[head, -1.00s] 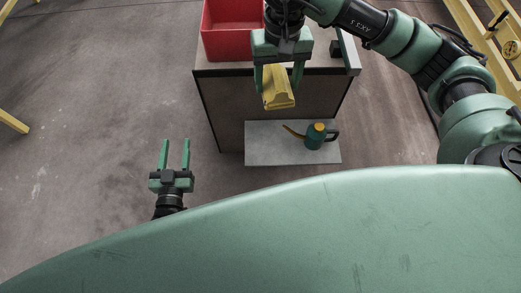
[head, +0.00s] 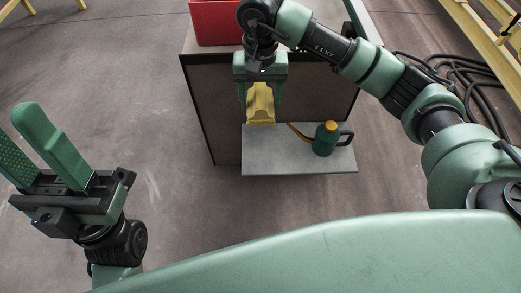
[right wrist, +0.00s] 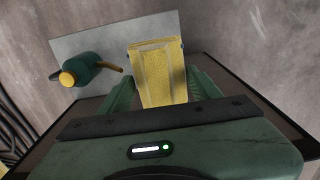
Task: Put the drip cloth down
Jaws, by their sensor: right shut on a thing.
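My right gripper (head: 261,110) is shut on the yellow drip cloth (head: 260,98), which hangs folded between its fingers. The cloth is in front of the dark cabinet side, and in the head view its lower edge overlaps the back left of the grey slab (head: 280,164). I cannot tell whether it touches the slab. In the right wrist view the cloth (right wrist: 157,75) shows between the two fingers, with the slab (right wrist: 150,31) beyond it. My left gripper (head: 45,150) is open and empty at the left, over the floor.
A green watering can (head: 324,143) with a yellow cap and spout stands on the right half of the slab, spout toward the cloth. A red bin (head: 215,22) sits on the cabinet top. Black cables (head: 470,85) lie on the floor at right. The slab's front left is bare.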

